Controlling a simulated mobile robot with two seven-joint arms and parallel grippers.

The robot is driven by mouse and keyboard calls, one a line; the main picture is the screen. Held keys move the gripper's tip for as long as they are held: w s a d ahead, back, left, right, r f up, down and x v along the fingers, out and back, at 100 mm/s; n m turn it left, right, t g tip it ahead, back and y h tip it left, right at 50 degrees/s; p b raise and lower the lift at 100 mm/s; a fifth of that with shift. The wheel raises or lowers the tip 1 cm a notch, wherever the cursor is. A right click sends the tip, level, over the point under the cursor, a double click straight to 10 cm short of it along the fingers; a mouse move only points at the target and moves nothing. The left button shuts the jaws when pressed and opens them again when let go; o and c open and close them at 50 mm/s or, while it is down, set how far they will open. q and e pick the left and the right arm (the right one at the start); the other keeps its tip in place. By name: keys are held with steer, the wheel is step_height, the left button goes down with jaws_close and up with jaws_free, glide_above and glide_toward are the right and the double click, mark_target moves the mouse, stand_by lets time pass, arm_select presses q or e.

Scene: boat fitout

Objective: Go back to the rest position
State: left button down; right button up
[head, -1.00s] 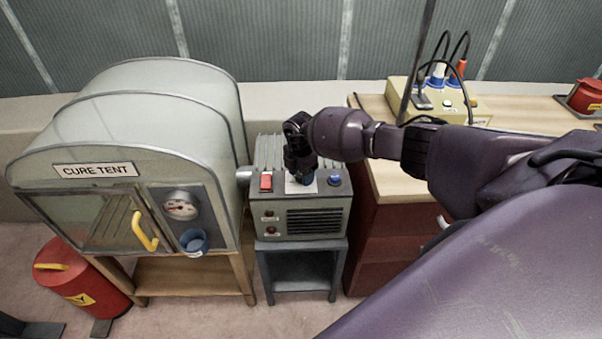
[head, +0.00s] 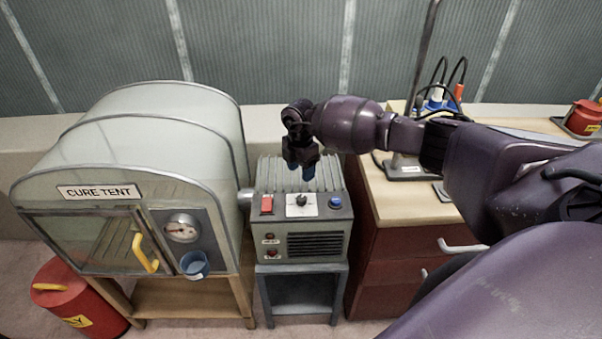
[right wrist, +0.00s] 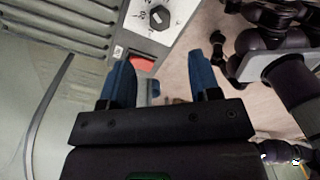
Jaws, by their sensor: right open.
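My right gripper (head: 301,170) hangs above the grey heater box in the head view, pointing down. Its blue fingertips are apart with nothing between them, and it touches nothing that I can see. In the right wrist view its two blue fingers (right wrist: 160,85) are spread, with floor and part of the box's front edge beyond them. The knob also shows in the right wrist view (right wrist: 160,17). I do not make out my left gripper.
The cure tent (head: 62,215) with its yellow handle (head: 145,254) stands left of the box. A wooden-topped red cabinet (head: 407,205) stands right, carrying a thin upright pole and cabled plugs. A red canister (head: 584,118) is at far right.

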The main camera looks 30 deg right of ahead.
stand_by(0.5)
steer(key=w+a+r+n+t+y, duration=0.25)
steer(key=a+r+t+y, duration=0.4)
steer(key=a, duration=0.55)
steer(key=w+a+r+n+t+y, duration=0.1)
steer(key=a+r+n+t+y, duration=0.2)
steer(key=a+r+t+y, duration=0.65)
steer(key=s+d+f+m+g+h, duration=0.1)
steer(key=s+d+f+m+h, duration=0.2)
steer(key=s+f+m+h, duration=0.2)
steer(key=s+d+f+m+g+h, duration=0.1)
steer(key=s+d+f+m+h, duration=0.3)
steer(key=s+f+m, duration=0.6)
steer(key=s+d+f+m+g+h, duration=0.1)
steer(key=s+d+f+m+h, duration=0.3)
steer(key=s+f, duration=0.9)
steer(key=s+m+h, duration=0.3)
steer(key=s+m, duration=0.1)
steer(key=s, duration=0.1)
steer(key=shift+s+m+g, duration=0.25)
steer(key=shift+m+g, duration=0.1)
steer(key=shift+g, duration=0.05)
